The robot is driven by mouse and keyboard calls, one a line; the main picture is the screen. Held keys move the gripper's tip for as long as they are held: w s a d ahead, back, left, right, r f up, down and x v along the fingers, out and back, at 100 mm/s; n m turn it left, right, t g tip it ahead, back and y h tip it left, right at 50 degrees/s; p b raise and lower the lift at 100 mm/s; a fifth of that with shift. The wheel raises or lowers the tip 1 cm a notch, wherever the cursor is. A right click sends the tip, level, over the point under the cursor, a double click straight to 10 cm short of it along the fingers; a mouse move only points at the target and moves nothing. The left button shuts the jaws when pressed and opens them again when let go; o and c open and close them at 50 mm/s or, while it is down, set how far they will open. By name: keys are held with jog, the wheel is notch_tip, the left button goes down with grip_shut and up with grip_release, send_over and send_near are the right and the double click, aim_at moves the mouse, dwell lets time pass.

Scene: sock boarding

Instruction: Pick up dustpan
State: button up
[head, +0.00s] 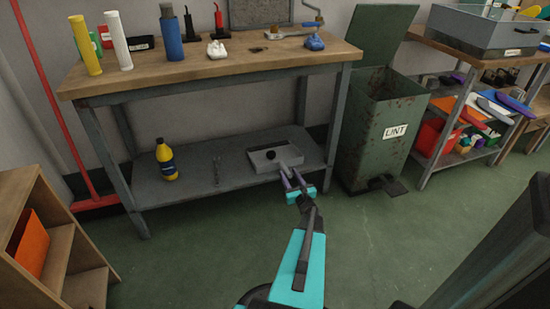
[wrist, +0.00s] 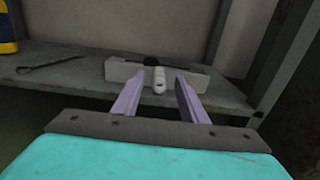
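A grey dustpan (head: 262,160) lies on the lower shelf of the workbench, with a small dark lump in its pan. In the wrist view the dustpan (wrist: 122,71) shows its back wall, and its pale handle (wrist: 159,80) points toward me. My gripper (head: 289,177) is at the front edge of the shelf, right at the handle end. In the wrist view its two purple fingers (wrist: 157,92) stand apart on either side of the handle, with gaps visible between them and it. Whether the fingertips reach past the handle's end is hard to tell.
The lower shelf (head: 205,187) also holds a yellow bottle (head: 166,160) and a thin dark tool (head: 217,171). A bench leg (head: 337,112) and a green lint bin (head: 372,140) stand to the right. The workbench top (head: 200,67) overhangs the shelf. Green floor in front is clear.

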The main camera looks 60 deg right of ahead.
aim_at(286, 169)
jog(key=shift+w+d, duration=0.1)
jog(key=shift+w, duration=0.15)
jog(key=shift+b+x, duration=0.85)
jog(key=shift+x, duration=1.1)
jog(key=shift+w+d, duration=0.35)
jog(key=shift+w, duration=0.15)
grip_shut()
